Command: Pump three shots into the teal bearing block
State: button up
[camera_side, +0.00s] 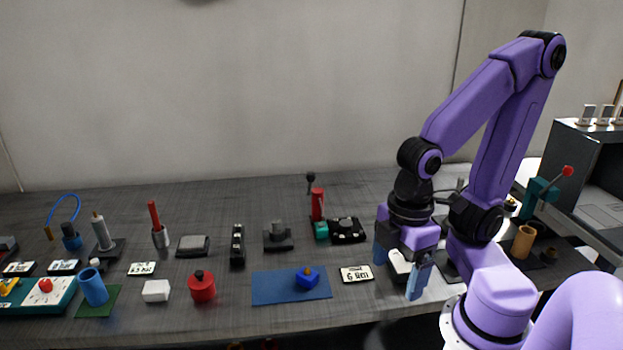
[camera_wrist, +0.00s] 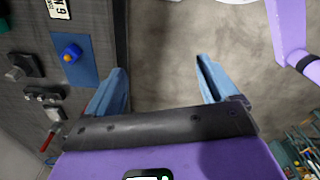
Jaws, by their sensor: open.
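A small teal block (camera_side: 321,231) sits toward the back middle of the table, at the foot of a red upright cylinder (camera_side: 317,204) with a black top. Whether the two are joined, I cannot tell. A second teal body (camera_side: 540,190) with a red-knobbed lever stands at the right. Which teal thing is the bearing block is unclear. A grey and white tool (camera_side: 160,238) with a red handle stands at the left middle; its red handle shows in the wrist view (camera_wrist: 47,141). My gripper (camera_side: 400,268) is open, fingers pointing down, near the front right; the wrist view (camera_wrist: 162,68) shows bare floor between its fingers.
A blue block (camera_side: 308,277) sits on a blue mat (camera_side: 268,288), left of my gripper, beside a lettered plate (camera_side: 357,274). A red can (camera_side: 202,287), white block (camera_side: 156,291) and blue cup (camera_side: 93,288) stand further left. A tan cylinder (camera_side: 523,242) stands right.

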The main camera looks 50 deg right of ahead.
dwell(0.3)
